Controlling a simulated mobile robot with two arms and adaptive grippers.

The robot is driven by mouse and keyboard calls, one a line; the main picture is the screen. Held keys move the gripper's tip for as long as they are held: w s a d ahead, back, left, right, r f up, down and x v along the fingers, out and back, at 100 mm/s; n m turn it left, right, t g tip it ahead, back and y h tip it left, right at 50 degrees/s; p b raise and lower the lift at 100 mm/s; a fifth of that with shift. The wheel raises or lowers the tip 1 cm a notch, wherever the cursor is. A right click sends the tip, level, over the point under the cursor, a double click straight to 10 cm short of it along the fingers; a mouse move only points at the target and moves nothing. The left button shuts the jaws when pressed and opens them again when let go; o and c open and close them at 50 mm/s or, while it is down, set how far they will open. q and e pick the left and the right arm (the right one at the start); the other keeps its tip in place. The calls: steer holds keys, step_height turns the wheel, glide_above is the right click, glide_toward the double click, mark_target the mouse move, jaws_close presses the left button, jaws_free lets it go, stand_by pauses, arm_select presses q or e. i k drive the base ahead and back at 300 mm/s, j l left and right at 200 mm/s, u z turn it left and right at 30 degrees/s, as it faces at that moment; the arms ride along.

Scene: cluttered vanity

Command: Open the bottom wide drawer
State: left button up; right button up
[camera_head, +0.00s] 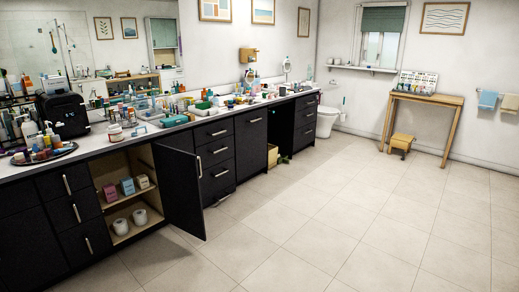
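The long black vanity has several drawer stacks. The middle stack (213,150) stands right of an open cabinet door, and its bottom drawer (218,184) looks shut and is partly hidden by that door. Another stack (70,218) stands at the left, with its bottom drawer (85,243) shut. A third stack (305,122) stands near the toilet and also looks shut. I cannot tell which drawer is the wide one. Neither of my grippers is in view.
The cabinet door (181,190) stands open into the floor space, showing shelves with boxes and white rolls (139,216). The countertop is crowded with bottles and trays. A wooden table (426,99) and stool (401,141) stand at the back right. The tiled floor (330,215) is clear.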

mark_target(205, 172)
steer(key=i, duration=2.75)
steer(key=j+u, duration=0.05)
steer(key=j, duration=0.05)
